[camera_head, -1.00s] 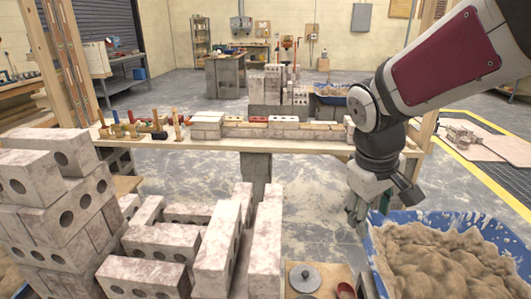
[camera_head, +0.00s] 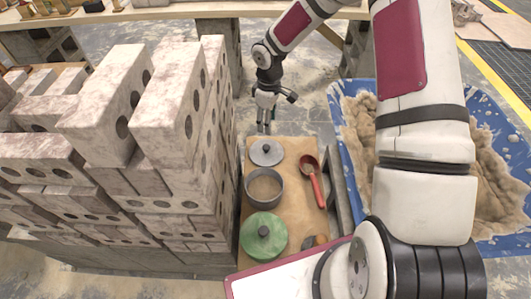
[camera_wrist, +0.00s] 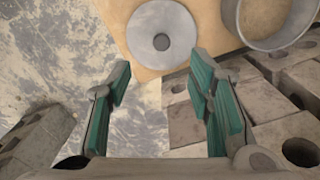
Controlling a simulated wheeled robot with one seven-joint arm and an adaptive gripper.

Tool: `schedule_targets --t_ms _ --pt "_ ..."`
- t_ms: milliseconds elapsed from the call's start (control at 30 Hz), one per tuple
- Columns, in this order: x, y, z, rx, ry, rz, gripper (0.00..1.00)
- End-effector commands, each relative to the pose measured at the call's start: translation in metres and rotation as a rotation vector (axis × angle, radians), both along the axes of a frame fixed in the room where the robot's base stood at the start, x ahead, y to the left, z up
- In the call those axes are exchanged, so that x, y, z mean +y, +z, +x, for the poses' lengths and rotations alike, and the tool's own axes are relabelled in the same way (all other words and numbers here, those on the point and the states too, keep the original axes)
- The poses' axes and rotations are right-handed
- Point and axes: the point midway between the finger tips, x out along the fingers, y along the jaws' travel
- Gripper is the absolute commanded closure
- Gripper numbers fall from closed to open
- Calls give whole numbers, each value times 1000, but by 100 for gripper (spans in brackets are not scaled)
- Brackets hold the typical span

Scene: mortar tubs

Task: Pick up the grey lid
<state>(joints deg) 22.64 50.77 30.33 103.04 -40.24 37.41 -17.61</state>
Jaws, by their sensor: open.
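The grey lid (camera_head: 267,152) is a flat round disc with a small dark knob in the middle. It lies at the far end of a tan board in the head view. It also shows at the top of the wrist view (camera_wrist: 162,32), ahead of my fingertips. My gripper (camera_head: 265,120) is just beyond the lid in the head view, above the board's far edge and apart from the lid. In the wrist view my gripper (camera_wrist: 158,85) has its two green-padded fingers spread, with nothing between them.
A grey pot (camera_head: 264,188) stands close to the lid, with a green lid (camera_head: 264,237) nearer and a red scoop (camera_head: 315,182) to the right. Stacked bricks (camera_head: 150,130) rise close on the left.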

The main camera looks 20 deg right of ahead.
Motion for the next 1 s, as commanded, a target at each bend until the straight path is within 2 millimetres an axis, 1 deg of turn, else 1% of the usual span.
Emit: schedule_targets --t_ms 167,300,400,533,767,867,1000 --pt "1 -25 0 4 4 3 53" --pt "0 -53 0 4 2 3 53" --pt "1 -70 0 4 2 3 53" --pt "1 -84 0 2 2 2 53" --pt "2 -94 1 2 2 2 53" --pt "4 -106 1 2 2 2 53" --pt "7 -128 2 3 0 3 53"
